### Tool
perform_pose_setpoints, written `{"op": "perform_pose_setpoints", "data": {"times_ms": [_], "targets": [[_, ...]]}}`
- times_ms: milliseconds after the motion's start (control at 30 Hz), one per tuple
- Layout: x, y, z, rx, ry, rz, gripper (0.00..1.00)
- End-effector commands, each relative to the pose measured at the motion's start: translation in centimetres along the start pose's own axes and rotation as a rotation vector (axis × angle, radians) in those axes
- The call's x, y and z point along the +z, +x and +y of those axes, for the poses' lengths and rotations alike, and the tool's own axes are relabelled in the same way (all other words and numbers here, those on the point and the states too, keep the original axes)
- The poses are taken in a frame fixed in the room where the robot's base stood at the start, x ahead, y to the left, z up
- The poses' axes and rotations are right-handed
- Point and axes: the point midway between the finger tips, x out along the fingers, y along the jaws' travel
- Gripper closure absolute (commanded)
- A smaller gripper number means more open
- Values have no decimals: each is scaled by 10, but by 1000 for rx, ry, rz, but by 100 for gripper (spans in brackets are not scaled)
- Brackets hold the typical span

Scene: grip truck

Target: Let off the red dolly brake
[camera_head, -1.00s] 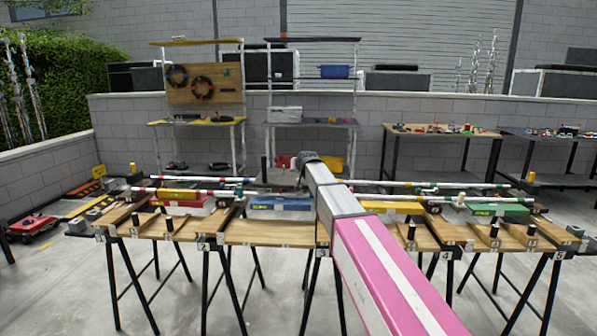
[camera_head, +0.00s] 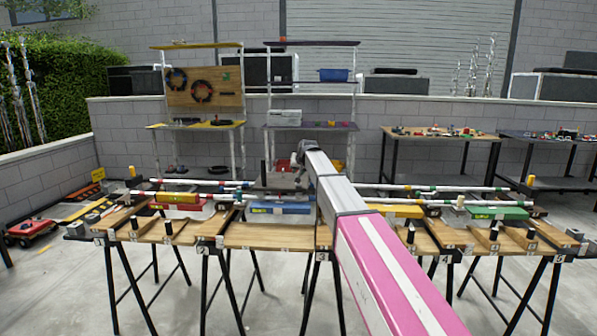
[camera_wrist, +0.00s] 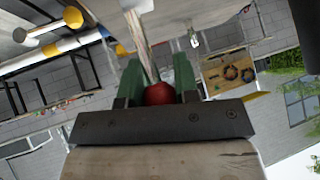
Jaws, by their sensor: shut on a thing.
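In the wrist view my gripper (camera_wrist: 158,82) has its two green fingers closed on a round red knob (camera_wrist: 159,95). A pale bar (camera_wrist: 138,38) runs away beyond the knob; whether it is joined to the knob I cannot tell. In the head view my gripper (camera_head: 299,172) is beyond the workbench, mostly hidden by my own arm, and the knob cannot be made out. A low red dolly (camera_head: 32,228) stands on the floor at the far left, apart from my gripper.
A long wooden workbench (camera_head: 265,235) on black trestles spans the front, with red, blue, yellow and green blocks and striped bars behind them. Shelves (camera_head: 285,126) and a side table (camera_head: 440,134) stand at the back.

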Motion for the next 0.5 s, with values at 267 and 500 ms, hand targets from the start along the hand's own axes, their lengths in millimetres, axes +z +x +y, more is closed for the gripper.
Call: {"op": "perform_pose_setpoints", "data": {"times_ms": [267, 500], "targets": [[0, 1, 0, 0, 0, 0, 46], [0, 0, 0, 0, 0, 0, 46]]}}
